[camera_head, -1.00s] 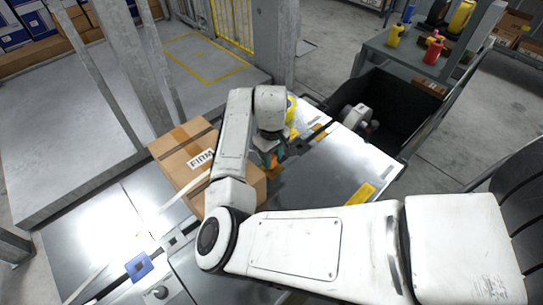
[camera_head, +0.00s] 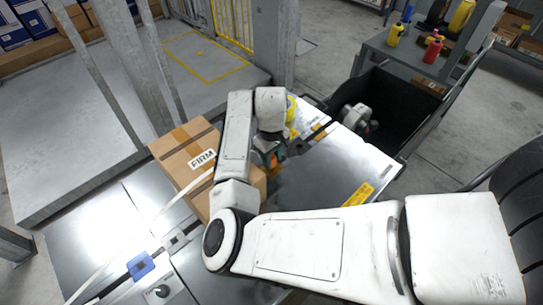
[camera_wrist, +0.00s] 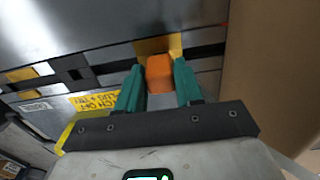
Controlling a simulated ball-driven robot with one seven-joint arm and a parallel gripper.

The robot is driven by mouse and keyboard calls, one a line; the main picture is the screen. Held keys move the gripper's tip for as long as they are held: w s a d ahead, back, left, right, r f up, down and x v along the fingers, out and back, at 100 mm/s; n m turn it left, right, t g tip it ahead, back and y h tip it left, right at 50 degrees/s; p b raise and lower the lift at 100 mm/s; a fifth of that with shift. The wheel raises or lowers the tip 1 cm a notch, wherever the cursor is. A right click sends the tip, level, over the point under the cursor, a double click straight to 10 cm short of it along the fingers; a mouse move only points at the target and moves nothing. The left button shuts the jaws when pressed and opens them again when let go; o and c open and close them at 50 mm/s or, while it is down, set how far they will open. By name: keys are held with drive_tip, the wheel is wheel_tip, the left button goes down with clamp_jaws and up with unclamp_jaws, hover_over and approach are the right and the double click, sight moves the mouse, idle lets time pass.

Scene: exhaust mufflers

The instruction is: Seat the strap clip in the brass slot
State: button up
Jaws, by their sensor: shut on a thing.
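The strap clip is an orange block (camera_wrist: 159,74). My gripper (camera_wrist: 158,88), with teal fingers, is shut on it in the wrist view. The brass slot (camera_wrist: 150,48) is a gold-coloured plate on a dark band across the metal surface. The clip's far end overlaps the near edge of the brass in this view. I cannot tell whether it is in the slot or just above or in front of it. In the head view my gripper (camera_head: 273,156) is small and partly behind my arm, beside the carton; the slot is not clear there.
A carton marked FIRM (camera_head: 183,145) stands left of my gripper, and a brown wall rises at right in the wrist view. A blue buckle (camera_head: 140,265) sits on a strap at lower left. A black bin (camera_head: 405,100) lies beyond the metal surface (camera_head: 325,170).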

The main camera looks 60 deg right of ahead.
drive_tip(key=shift+f, duration=0.3)
drive_tip(key=o, duration=1.1)
wheel_tip(320, 180, up, 11)
drive_tip(key=shift+f, duration=0.1)
drive_tip(key=shift+d, duration=0.1)
idle(0.3)
